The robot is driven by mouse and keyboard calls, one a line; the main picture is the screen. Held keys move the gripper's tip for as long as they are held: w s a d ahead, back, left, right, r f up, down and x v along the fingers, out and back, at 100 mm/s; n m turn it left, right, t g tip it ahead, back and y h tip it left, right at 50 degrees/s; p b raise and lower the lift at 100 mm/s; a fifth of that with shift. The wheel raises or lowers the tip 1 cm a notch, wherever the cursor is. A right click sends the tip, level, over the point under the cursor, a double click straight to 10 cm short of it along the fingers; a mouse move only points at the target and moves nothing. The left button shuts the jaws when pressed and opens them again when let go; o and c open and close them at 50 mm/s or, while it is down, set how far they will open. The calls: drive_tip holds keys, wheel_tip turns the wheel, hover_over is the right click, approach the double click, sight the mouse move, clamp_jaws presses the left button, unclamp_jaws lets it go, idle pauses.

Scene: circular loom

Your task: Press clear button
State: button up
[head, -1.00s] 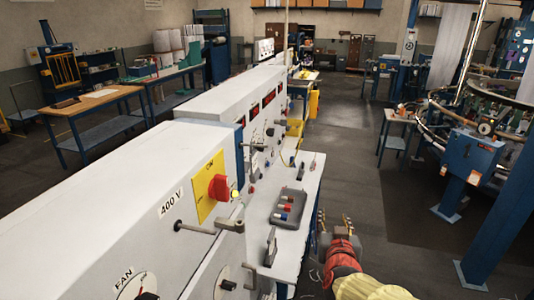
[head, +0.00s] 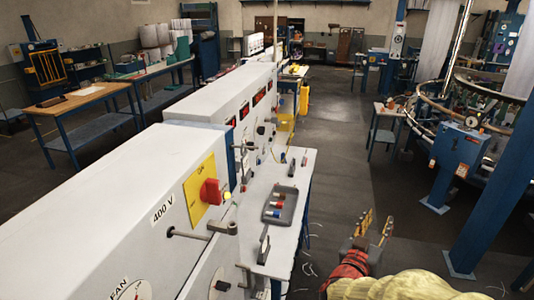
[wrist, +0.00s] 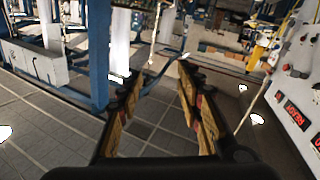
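I cannot make out which control is the clear button. In the wrist view a white panel (wrist: 297,95) on the right carries a red lit display reading READY (wrist: 294,115) and several small buttons and knobs. In the head view a row of white cabinets (head: 245,90) on the left has red displays on its side. My gripper (head: 377,222) is in the aisle right of these cabinets, apart from them. In the wrist view my gripper (wrist: 158,95) has its two brown fingers spread, with nothing between them but floor.
A white side shelf (head: 285,235) with a grey tray (head: 283,190) juts out left of my gripper. A red knob (head: 211,192) and a lever (head: 222,227) stick out from the near cabinet. The circular loom's blue box (head: 455,160) and post stand right. The aisle floor is free.

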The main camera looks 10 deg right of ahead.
clamp_jaws()
idle(1.5)
